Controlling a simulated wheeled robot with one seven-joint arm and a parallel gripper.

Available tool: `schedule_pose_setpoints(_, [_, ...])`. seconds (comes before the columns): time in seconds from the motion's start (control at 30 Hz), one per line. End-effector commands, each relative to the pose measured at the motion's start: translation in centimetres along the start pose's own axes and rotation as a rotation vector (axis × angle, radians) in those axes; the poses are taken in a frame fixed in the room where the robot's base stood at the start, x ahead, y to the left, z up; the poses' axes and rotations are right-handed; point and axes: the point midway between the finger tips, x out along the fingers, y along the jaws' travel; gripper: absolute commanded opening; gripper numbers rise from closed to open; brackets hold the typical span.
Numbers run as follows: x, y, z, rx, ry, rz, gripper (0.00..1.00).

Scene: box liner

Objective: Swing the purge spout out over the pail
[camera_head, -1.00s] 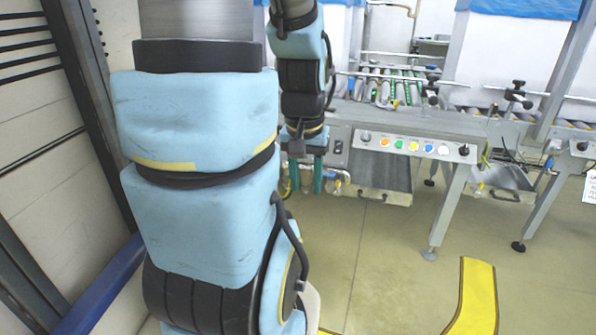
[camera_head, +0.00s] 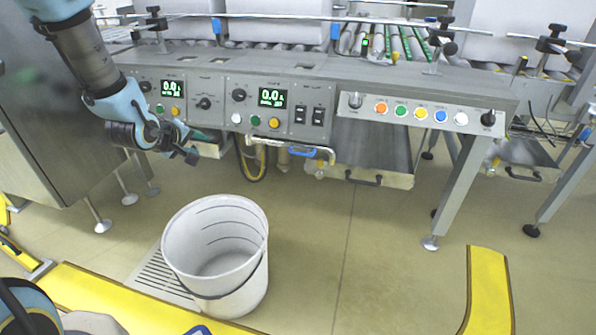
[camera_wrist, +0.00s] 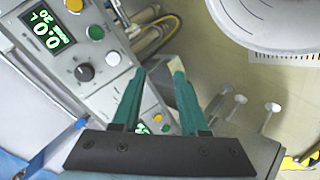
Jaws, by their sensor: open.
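The purge spout (camera_head: 285,146) is a thin metal pipe under the front edge of the control panel, lying roughly along it, with a blue lever (camera_head: 303,152). The white pail (camera_head: 215,250) stands upright on the floor grate, below and left of the spout; its inside looks empty. It also shows at the upper right of the wrist view (camera_wrist: 275,25). My gripper (camera_head: 203,147) is left of the spout, near the panel's lower edge, apart from the pail. In the wrist view its two teal fingers (camera_wrist: 158,68) are spread with nothing held between them.
The control panel (camera_head: 255,108) with knobs, buttons and displays is close to my gripper. Hoses and a yellow pipe (camera_head: 250,165) hang beneath it. A metal tray (camera_head: 375,165) is right of the spout. Floor right of the pail is clear. Yellow floor strips (camera_head: 485,290) lie in front.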

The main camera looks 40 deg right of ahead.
Motion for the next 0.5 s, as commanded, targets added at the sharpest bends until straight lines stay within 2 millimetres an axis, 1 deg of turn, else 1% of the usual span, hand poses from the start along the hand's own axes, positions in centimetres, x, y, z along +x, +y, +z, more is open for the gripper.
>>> schedule_pose_setpoints(0.03, [4.1, 1.0, 4.1, -0.058, -0.04, 0.106, 0.43])
schedule_pose_setpoints(0.07, [5.5, 2.1, 5.8, -0.1, -0.061, 0.17, 0.43])
schedule_pose_setpoints(0.1, [6.9, 3.5, 8.1, -0.154, -0.094, 0.247, 0.43])
schedule_pose_setpoints(0.2, [9.2, 6.2, 12.9, -0.283, -0.184, 0.401, 0.43])
schedule_pose_setpoints(0.3, [10.1, 7.9, 16.3, -0.379, -0.261, 0.5, 0.43])
schedule_pose_setpoints(0.33, [10.2, 8.2, 16.9, -0.4, -0.279, 0.519, 0.43])
schedule_pose_setpoints(0.4, [10.3, 8.8, 17.9, -0.435, -0.307, 0.55, 0.43])
schedule_pose_setpoints(0.5, [10.7, 9.5, 18.6, -0.453, -0.324, 0.569, 0.43])
